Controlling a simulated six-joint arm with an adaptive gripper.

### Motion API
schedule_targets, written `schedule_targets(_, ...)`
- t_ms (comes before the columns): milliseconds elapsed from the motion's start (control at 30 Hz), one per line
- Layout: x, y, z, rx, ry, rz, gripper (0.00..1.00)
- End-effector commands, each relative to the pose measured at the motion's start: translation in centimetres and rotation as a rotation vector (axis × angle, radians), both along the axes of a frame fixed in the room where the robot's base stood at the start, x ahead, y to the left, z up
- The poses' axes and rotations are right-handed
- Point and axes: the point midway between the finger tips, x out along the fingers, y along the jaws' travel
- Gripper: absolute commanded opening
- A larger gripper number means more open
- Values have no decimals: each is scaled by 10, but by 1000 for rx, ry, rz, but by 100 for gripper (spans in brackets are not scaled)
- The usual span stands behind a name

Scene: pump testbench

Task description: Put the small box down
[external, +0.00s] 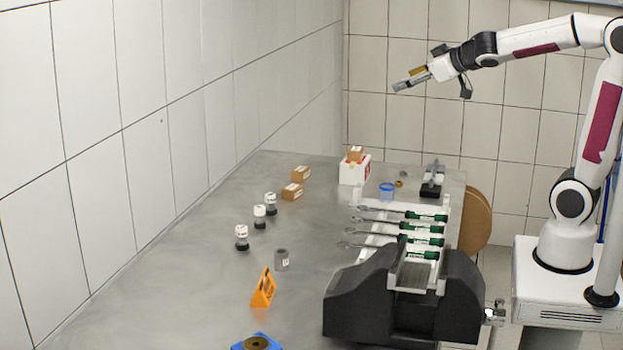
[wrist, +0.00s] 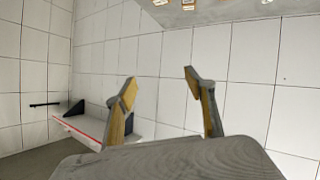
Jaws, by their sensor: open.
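My gripper (external: 397,87) is raised high above the far end of the metal table, well apart from everything on it. In the wrist view my gripper (wrist: 161,82) has its two fingers spread, with nothing between them. One small brown box (external: 356,153) sits at the top of a white and red box (external: 354,172); whether it lies on it or inside it is hard to tell. Two more small brown boxes, a far one (external: 301,173) and a nearer one (external: 292,191), stand on the table to the left.
The table (external: 190,270) also holds black-and-white bottles (external: 260,216), a grey cylinder (external: 281,259), an orange sign (external: 264,288), a blue container (external: 387,190), green-handled tools (external: 425,229) and a large black machine (external: 370,295). Tiled walls enclose it. The table's left side is clear.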

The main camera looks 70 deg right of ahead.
Motion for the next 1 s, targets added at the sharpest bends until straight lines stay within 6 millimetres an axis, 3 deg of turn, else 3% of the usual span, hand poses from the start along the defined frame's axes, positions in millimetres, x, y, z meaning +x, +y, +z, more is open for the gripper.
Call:
schedule_targets(367, -87, 68, -46, 117, 181, -1, 54)
schedule_targets(800, -196, 176, -118, 315, 458, 209, 54)
schedule_targets(1000, -223, 205, -133, 365, 525, 293, 54)
